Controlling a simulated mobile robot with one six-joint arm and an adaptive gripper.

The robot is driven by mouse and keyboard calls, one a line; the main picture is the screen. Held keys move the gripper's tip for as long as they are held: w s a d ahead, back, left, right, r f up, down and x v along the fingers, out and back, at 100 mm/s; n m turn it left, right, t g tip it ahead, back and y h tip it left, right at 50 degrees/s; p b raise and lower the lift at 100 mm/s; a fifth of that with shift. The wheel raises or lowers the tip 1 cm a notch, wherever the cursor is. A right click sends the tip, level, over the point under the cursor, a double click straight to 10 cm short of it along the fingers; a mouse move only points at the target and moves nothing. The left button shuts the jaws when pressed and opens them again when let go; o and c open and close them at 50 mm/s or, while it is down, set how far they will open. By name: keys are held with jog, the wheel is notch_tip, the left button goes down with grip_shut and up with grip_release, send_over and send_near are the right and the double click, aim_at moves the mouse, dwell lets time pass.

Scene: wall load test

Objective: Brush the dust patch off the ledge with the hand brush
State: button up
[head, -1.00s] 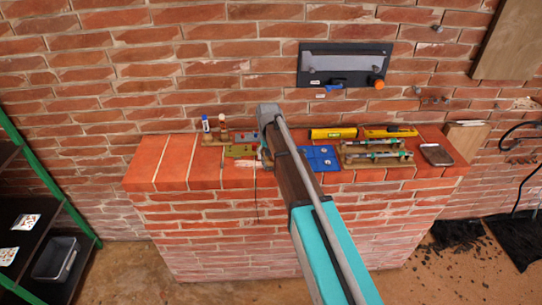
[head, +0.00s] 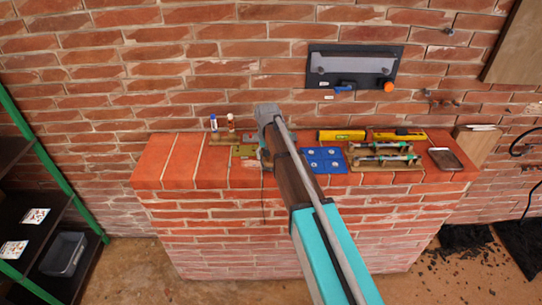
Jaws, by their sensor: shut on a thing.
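The brick ledge (head: 170,160) runs across the middle of the head view, its red top crowded with small items. My gripper (head: 266,157) is at the ledge's front half, left of centre, mostly hidden behind my own arm. Only a small grey-green part of it shows. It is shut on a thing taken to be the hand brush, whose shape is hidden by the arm. I cannot make out bristles or a clear dust patch.
Left of my arm are two small bottles (head: 213,124) and a brass-coloured plate (head: 243,151). Right of it are a blue mat (head: 323,158), a yellow level (head: 341,135), a wooden rack (head: 384,162) and a dark tray (head: 446,159). The ledge's left end is clear.

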jog(key=shift+a, duration=1.2)
jog(key=shift+w, duration=0.1)
jog(key=shift+w+a+r, duration=0.1)
jog(key=shift+a, duration=1.7)
jog(key=shift+c, duration=0.2)
jog(key=shift+a, duration=0.15)
jog(key=shift+a, duration=1.75)
jog(key=shift+c, duration=0.2)
jog(key=shift+r, duration=0.15)
jog(key=shift+w+r+p, duration=0.1)
jog(key=shift+r+p, duration=0.3)
jog(key=shift+p, duration=0.35)
jog(key=shift+r+p, duration=2.45)
